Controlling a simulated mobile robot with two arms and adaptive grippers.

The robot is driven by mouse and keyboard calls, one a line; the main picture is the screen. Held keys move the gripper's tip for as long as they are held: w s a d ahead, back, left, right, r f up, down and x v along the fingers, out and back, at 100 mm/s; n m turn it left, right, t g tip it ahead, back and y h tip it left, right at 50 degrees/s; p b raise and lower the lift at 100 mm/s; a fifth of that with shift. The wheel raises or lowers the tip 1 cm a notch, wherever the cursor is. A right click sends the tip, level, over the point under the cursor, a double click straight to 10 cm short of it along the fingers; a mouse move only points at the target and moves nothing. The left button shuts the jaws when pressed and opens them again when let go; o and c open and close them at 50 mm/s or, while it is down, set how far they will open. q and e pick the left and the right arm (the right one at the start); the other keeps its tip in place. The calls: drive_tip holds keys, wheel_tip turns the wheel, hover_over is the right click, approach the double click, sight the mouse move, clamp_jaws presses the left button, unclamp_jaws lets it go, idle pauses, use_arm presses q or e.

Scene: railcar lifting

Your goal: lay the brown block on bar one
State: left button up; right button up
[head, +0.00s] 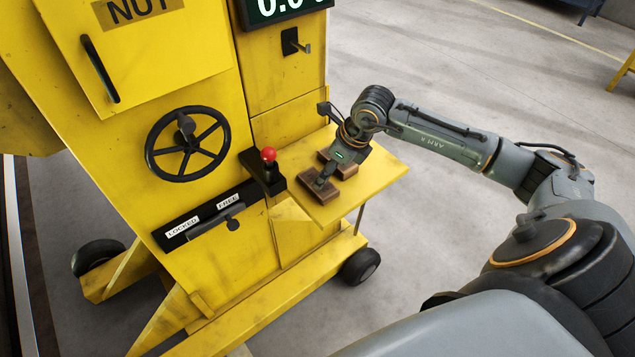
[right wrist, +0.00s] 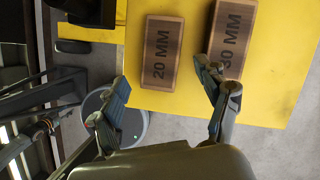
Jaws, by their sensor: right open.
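Two brown blocks lie on a yellow shelf (head: 375,178) of the yellow machine. In the head view one brown block (head: 318,190) lies toward the front and another (head: 349,171) lies behind it, partly hidden by my right gripper (head: 325,181). In the right wrist view one block, marked 20 MM (right wrist: 160,55), lies flat ahead of the gap between my fingers. The other, marked 30 MM (right wrist: 243,50), lies to its right, near the right finger. My right gripper (right wrist: 165,100) is open and empty above the shelf. No bar marked one can be made out. My left gripper is not in view.
A red-knobbed lever (head: 268,156) stands just left of the shelf. A black handwheel (head: 187,144) and a handle by LOCKED and FREE labels (head: 205,222) are on the machine's face. A caster (head: 361,266) is below the shelf. Open floor lies to the right.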

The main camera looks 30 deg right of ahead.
sight(329, 192)
drive_tip(key=shift+w+a+f+p, duration=0.1)
drive_tip(key=shift+w+f+p, duration=0.25)
drive_tip(key=shift+f, duration=0.2)
drive_tip(key=p+x, duration=0.1)
drive_tip(key=x, duration=0.2)
drive_tip(key=shift+w+f, duration=0.2)
drive_tip(key=shift+f, duration=0.05)
drive_tip(key=shift+w+f, duration=0.1)
drive_tip(key=shift+f, duration=0.3)
drive_tip(key=shift+c, duration=0.5)
drive_tip(key=c, duration=1.2)
drive_tip(key=shift+r, duration=0.1)
